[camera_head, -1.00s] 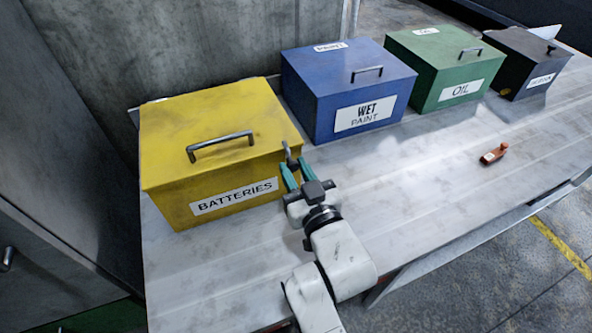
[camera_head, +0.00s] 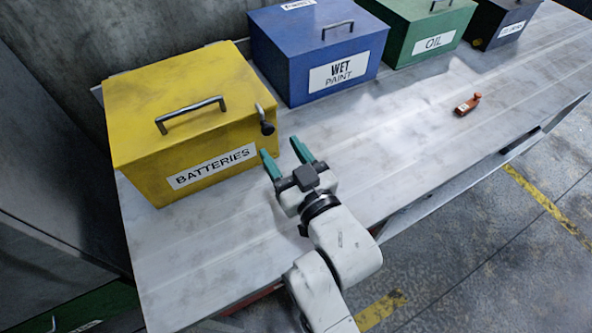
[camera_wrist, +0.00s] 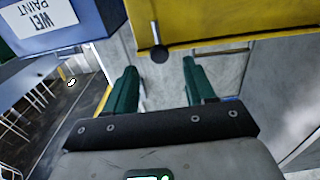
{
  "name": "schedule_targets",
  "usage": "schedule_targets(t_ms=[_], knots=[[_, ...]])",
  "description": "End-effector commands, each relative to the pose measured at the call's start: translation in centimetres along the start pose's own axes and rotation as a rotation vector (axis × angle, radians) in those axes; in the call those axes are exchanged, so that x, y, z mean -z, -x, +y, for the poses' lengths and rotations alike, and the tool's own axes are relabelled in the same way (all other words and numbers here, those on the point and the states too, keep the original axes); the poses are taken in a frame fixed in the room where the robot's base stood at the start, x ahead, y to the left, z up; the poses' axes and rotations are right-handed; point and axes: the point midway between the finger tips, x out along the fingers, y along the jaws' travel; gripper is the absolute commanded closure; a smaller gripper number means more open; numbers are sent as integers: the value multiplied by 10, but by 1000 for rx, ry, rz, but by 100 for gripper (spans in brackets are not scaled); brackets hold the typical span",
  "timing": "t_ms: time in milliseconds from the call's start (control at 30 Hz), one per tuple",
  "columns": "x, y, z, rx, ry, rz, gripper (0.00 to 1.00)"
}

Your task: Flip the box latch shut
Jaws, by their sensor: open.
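The yellow BATTERIES box (camera_head: 185,118) stands at the left of the bench with its lid down. Its latch (camera_head: 265,121), a short grey lever with a dark knob, sits at the box's right front corner. The latch also shows in the wrist view (camera_wrist: 158,48), at the edge of the yellow box (camera_wrist: 215,20), with the knob end away from the box's edge. My gripper (camera_head: 286,152) is open and empty. Its green fingers are to the right of and in front of the latch, apart from it. In the wrist view the latch lies beyond and between the fingertips (camera_wrist: 160,72).
A blue WET PAINT box (camera_head: 315,55), a green OIL box (camera_head: 420,32) and a dark box (camera_head: 502,22) stand along the bench's back. A small orange-red object (camera_head: 467,105) lies at the right. The bench (camera_head: 390,140) is clear around my gripper.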

Motion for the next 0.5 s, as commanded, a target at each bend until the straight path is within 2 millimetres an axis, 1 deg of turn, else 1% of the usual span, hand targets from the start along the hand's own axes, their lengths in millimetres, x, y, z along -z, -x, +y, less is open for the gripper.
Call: schedule_targets(t_ms=[33,200,333,500], knots=[[-2,11,0,-1,-1,0,45],[-2,38,0,-1,-1,-1,45],[-1,50,0,-1,0,0,45],[0,55,0,-1,1,0,45]])
